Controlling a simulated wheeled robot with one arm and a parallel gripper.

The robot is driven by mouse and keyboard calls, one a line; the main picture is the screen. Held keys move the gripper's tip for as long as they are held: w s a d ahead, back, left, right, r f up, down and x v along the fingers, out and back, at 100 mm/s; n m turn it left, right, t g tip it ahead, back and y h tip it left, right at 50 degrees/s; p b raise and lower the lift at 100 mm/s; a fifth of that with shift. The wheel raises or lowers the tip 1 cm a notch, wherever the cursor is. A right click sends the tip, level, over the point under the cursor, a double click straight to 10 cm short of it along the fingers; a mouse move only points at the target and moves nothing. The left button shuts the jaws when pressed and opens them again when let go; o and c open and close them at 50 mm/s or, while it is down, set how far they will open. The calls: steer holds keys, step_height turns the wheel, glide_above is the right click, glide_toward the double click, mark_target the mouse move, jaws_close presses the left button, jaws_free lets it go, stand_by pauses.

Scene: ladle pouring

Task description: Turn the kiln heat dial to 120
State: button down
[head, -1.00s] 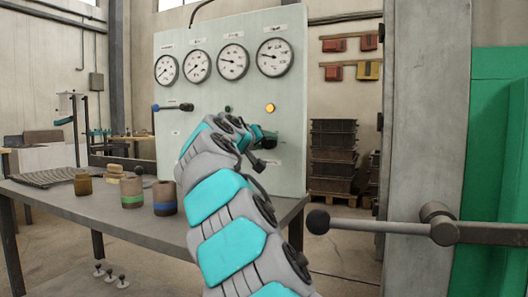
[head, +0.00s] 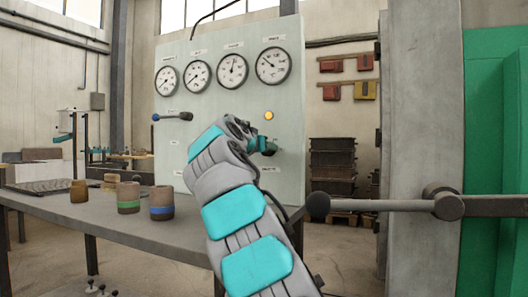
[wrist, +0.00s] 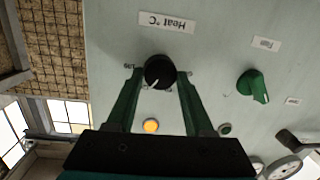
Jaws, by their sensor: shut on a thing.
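The kiln heat dial (wrist: 160,71) is a round black knob under an upside-down "Heat °C" label (wrist: 167,22) in the wrist view. Its white pointer mark points down and slightly left in that view. Small scale numbers around it are too small or hidden to read. My gripper (wrist: 158,84) has its two green fingers on either side of the dial and is shut on it. In the head view my gripper (head: 265,147) is at the right part of the pale panel (head: 225,105); the dial is hidden there.
A green fan knob (wrist: 252,86) and a lit amber lamp (wrist: 151,126) are close to the fingers. Several gauges (head: 232,70) line the panel's top. A blue-ended lever (head: 172,116) is at its left. Jars (head: 162,203) stand on the table. A ball-ended bar (head: 375,204) juts out at right.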

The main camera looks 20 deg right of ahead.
stand_by(0.3)
steer(key=shift+c, duration=1.4)
jaws_free()
steer(key=shift+s+a, duration=0.1)
steer(key=v, duration=0.7)
steer(key=shift+s+a, duration=0.15)
steer(key=shift+s, duration=0.05)
